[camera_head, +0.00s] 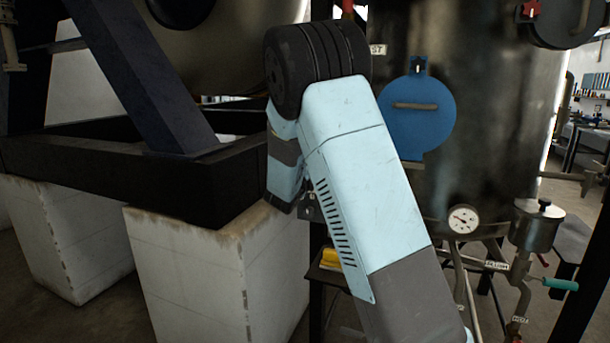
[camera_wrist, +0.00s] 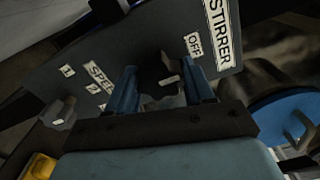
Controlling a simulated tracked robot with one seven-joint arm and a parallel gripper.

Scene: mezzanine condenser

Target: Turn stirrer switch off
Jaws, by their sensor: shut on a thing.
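The stirrer switch (camera_wrist: 172,82) is a small dark knob with a pale mark, on a dark panel (camera_wrist: 142,48) in the wrist view. The panel carries a "STIRRER" label (camera_wrist: 219,28) and an "OFF" label (camera_wrist: 194,44), both tilted in the picture. My gripper (camera_wrist: 162,76) has one blue finger on each side of the switch and is shut on it. The exact pointing of the knob is hard to read. In the head view my arm hides the gripper and the switch.
A grey speed knob (camera_wrist: 60,112) sits left on the panel, near a yellow part (camera_wrist: 41,166). In the head view, a dark tank (camera_head: 480,120) with a blue round cover (camera_head: 417,130) and a gauge (camera_head: 463,219) stands right. White blocks (camera_head: 190,270) stand left.

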